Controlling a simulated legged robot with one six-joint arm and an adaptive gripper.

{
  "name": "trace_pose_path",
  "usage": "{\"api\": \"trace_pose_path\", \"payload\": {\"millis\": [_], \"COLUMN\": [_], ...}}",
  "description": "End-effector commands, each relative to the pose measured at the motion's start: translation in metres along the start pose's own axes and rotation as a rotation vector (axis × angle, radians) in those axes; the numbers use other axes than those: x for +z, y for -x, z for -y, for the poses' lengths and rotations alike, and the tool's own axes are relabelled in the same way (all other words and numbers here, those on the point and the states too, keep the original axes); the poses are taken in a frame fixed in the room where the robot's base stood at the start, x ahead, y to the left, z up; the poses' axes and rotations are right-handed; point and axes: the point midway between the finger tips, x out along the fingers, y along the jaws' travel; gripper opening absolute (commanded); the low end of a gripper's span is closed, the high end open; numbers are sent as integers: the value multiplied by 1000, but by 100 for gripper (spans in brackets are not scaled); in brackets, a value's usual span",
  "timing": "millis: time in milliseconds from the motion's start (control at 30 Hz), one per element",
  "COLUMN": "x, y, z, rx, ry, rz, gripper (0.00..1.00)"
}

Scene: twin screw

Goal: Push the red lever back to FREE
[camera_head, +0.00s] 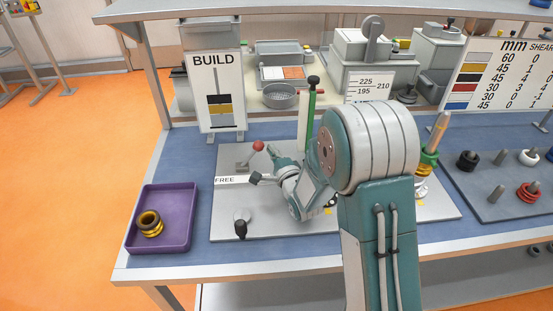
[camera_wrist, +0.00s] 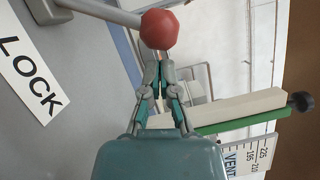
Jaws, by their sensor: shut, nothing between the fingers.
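The red lever knob (camera_head: 258,146) sits at the end of a grey rod above the grey plate (camera_head: 228,205). In the wrist view the red knob (camera_wrist: 159,29) is at top centre, with its rod running left to a grey base block (camera_wrist: 47,9). My gripper (camera_wrist: 158,66) is shut and empty, its tips right at the knob's near side; I cannot tell whether they touch. In the head view my gripper (camera_head: 273,151) is just right of the knob. A FREE label (camera_head: 226,180) shows in the head view, and a LOCK label (camera_wrist: 32,77) in the wrist view.
A green and cream upright with a black knob (camera_head: 313,82) stands behind my arm. A purple tray (camera_head: 186,217) with yellow and black rings lies at left. A black-tipped handle (camera_head: 241,229) is at the plate's front. A BUILD sign (camera_head: 213,60) stands behind the plate.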

Motion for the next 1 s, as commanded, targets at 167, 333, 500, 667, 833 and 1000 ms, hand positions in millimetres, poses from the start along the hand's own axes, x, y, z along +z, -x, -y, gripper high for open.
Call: {"api": "trace_pose_path", "payload": {"millis": [167, 333, 500, 667, 833, 1000], "x": [0, 0, 2, 4, 6, 9], "y": [-3, -2, -3, -4, -4, -5], "z": [0, 0, 1, 3, 5, 7], "rx": [1, 1, 5, 18, 25, 34], "ry": [0, 1, 15, 48, 68, 94], "rz": [0, 0, 1, 0, 1, 1], "gripper": [0, 0, 0, 0, 0, 0]}}
